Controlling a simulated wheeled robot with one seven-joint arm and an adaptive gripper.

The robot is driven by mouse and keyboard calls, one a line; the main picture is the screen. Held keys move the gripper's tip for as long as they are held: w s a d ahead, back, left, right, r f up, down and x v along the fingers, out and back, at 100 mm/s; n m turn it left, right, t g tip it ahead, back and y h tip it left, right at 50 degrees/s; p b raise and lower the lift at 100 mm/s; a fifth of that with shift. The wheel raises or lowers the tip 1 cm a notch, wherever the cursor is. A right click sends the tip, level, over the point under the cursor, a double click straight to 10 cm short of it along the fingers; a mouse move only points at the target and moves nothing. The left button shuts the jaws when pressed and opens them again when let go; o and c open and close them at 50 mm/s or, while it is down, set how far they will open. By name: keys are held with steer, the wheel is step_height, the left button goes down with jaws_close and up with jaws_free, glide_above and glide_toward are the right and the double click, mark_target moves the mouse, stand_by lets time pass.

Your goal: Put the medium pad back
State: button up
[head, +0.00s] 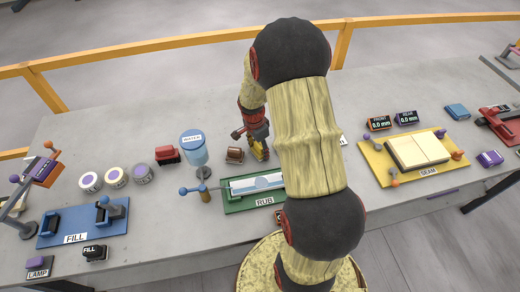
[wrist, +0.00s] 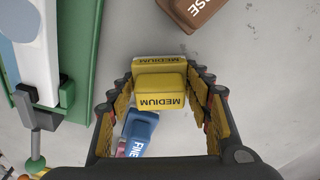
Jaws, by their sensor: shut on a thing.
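In the head view my gripper (head: 261,153) hangs low over the slab behind the green RUB board, and my arm hides much of this spot. Whether the pad touches the slab is unclear.
The brown coarse pad (wrist: 190,10) lies just beyond, and it shows in the head view (head: 235,155). The blue fine pad (wrist: 139,128) is close on the near side. The green RUB board (head: 240,206) holds a white and blue strip (wrist: 30,50). A blue-lidded water jar (head: 194,155) stands left.

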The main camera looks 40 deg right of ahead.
mark_target(257, 146)
steer(key=shift+f, duration=0.15)
steer(key=o, duration=1)
steer(key=shift+o, duration=0.6)
steer(key=r, duration=0.4)
steer(key=a+r+p, duration=0.1)
steer(key=r, duration=0.3)
steer(key=r+p, duration=0.1)
steer(key=r, duration=0.3)
steer(key=shift+w+a, duration=0.1)
steer(key=shift+a, duration=0.1)
steer(key=a+r+n+t, duration=0.1)
steer(key=a+r+n, duration=0.4)
steer(key=a+r, duration=0.3)
steer(key=s+a+r+n+t, duration=0.2)
steer(key=s+a+r+n, duration=0.5)
steer(key=a, duration=0.1)
steer(key=s+a+r+n+t+y, duration=0.1)
steer(key=s+a+r+n+t, duration=0.1)
steer(key=s+a+r+n, duration=0.4)
steer(key=s+a+n, duration=0.1)
steer(key=a, duration=0.2)
steer(key=shift+s+a+r+n+t+p, duration=0.3)
steer(key=shift+s+r+n+t, duration=0.05)
steer(key=shift+n+t, duration=0.05)
